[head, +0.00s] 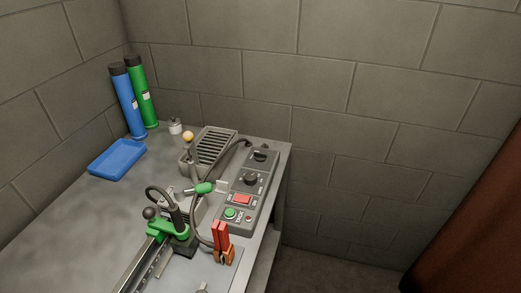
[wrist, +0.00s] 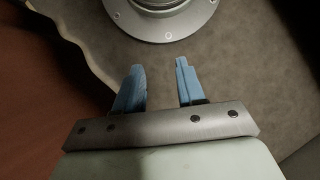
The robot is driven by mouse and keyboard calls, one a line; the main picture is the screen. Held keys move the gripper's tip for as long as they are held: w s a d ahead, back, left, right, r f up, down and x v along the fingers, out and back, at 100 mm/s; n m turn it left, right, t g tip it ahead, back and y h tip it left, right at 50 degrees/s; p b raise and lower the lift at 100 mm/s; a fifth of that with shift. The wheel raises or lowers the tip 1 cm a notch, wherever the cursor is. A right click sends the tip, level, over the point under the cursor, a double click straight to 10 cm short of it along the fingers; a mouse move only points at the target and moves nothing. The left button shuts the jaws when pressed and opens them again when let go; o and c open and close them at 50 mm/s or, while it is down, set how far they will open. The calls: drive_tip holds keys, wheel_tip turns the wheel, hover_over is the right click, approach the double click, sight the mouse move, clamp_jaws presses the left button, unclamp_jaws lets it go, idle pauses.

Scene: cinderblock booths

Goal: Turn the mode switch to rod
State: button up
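A grey control box (head: 236,225) stands at the right edge of the workbench in the head view. It carries a black knob (head: 250,178) at mid-length and another dark knob (head: 261,155) at its far end. The labels are too small to read, so I cannot tell which knob is the mode switch or where it points.
The workbench (head: 75,225) holds a blue tray (head: 117,159), blue (head: 129,103) and green (head: 141,92) tubes, a ribbed grey unit (head: 210,146), a green-handled torch (head: 203,188), a green carriage on a rail (head: 165,229) and red-handled pliers (head: 220,236). Block walls stand behind; a brown curtain-like surface (head: 470,225) is right.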

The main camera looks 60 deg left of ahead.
drive_tip(key=w+a+r+n+t+h, duration=0.1)
drive_tip(key=w+a+r+n, duration=0.25)
drive_tip(key=w+a, duration=0.6)
drive_tip(key=w+a+r+n+t, duration=0.1)
drive_tip(key=w+a+r+n, duration=0.3)
drive_tip(key=w+a, duration=0.5)
drive_tip(key=w+a+r+n+t, duration=0.1)
drive_tip(key=a+r+n, duration=0.1)
drive_tip(key=a+r, duration=0.55)
drive_tip(key=w+a+r+n, duration=0.15)
drive_tip(key=a+r, duration=0.25)
drive_tip(key=a, duration=0.6)
drive_tip(key=a+r+n+t, duration=0.1)
drive_tip(key=a+r+n, duration=0.1)
drive_tip(key=a+r, duration=0.5)
drive_tip(key=n+t+y, duration=0.2)
drive_tip(key=n, duration=0.9)
approach(261, 152)
wheel_tip(261, 152, down, 9)
drive_tip(key=shift+s+a+r, duration=0.1)
drive_tip(key=shift+r, duration=0.1)
